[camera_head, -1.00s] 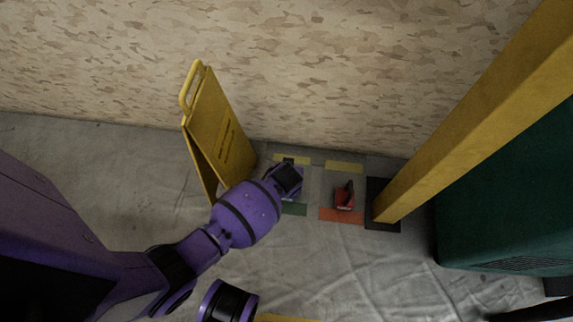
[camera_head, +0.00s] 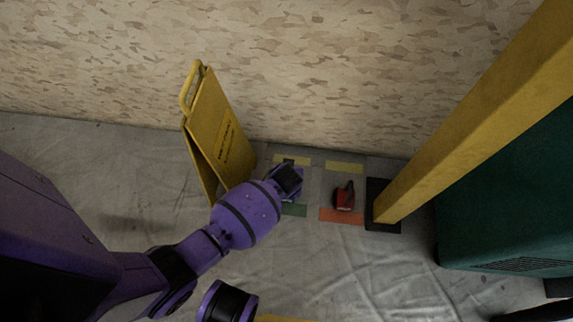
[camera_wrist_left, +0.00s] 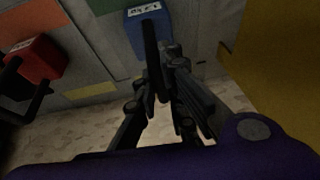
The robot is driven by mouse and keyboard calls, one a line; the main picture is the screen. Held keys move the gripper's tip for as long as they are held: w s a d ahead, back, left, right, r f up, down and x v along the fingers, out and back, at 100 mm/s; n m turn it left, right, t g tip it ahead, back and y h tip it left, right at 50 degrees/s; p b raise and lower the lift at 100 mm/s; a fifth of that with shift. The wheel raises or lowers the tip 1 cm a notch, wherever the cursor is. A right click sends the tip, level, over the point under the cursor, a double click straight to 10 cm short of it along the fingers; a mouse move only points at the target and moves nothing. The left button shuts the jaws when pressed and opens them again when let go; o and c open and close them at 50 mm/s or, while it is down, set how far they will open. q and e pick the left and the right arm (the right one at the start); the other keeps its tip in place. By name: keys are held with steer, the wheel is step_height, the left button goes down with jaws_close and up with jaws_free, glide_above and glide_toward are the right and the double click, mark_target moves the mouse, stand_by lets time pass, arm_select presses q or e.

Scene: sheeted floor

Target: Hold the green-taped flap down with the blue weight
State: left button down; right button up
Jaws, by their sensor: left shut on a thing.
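My left gripper (camera_head: 289,181) is over the flap by the wall, beside the yellow sign. In the left wrist view its fingers (camera_wrist_left: 160,78) are shut on the black handle of the blue weight (camera_wrist_left: 146,32), which has a white label. I cannot tell whether the weight touches the flap. In the head view the gripper and arm mostly hide the weight. The green tape (camera_head: 294,210) shows at the flap's near edge, just in front of the gripper; it also shows in the left wrist view (camera_wrist_left: 106,5). My right gripper is not in view.
A red weight (camera_head: 345,197) stands to the right on another flap with orange tape (camera_head: 341,216). Yellow tapes (camera_head: 344,166) lie near the wall. A yellow folding sign (camera_head: 222,140) stands close left. A yellow post (camera_head: 440,150) and a green box (camera_head: 507,205) are right.

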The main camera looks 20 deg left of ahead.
arm_select(q)
steer(key=shift+w+f, duration=0.15)
steer(key=shift+f, duration=0.15)
stand_by(0.5)
steer(key=c, duration=1.8)
jaws_free()
steer(key=shift+o, duration=0.3)
steer(key=shift+s+f, duration=0.15)
steer(key=shift+s, duration=0.15)
steer(key=v, duration=1.2)
steer(key=shift+w+r, duration=0.2)
